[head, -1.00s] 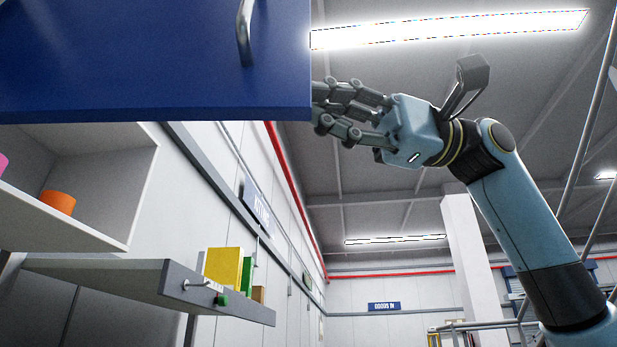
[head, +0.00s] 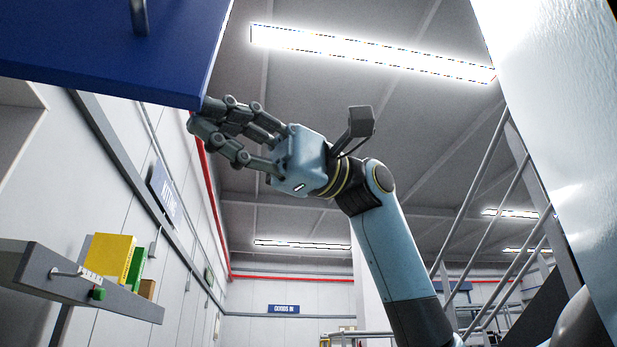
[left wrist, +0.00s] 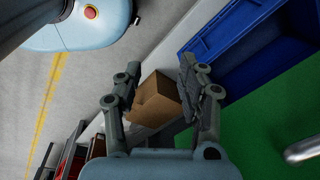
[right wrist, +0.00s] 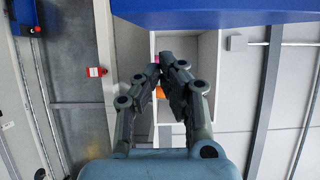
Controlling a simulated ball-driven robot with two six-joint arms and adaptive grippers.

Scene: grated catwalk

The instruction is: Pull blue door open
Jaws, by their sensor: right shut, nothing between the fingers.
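The blue door (head: 95,45) fills the top left of the head view, with a curved metal handle (head: 139,15) on its face. The cabinet's white interior shows below it, so the door stands open to some degree. My right gripper (head: 200,115) is shut and empty at the door's lower right corner; I cannot tell whether it touches. In the right wrist view the shut fingers (right wrist: 168,65) lie below the blue door (right wrist: 220,14), pointing at the open cabinet (right wrist: 207,75). My left gripper (left wrist: 160,68) shows only in the left wrist view, fingers apart.
A grey shelf (head: 50,272) with a yellow book (head: 108,258) juts from the wall below the door. A railing (head: 490,210) and a large pale surface (head: 560,110) are on the right. The left wrist view shows a cardboard box (left wrist: 155,103) and a blue bin (left wrist: 255,60).

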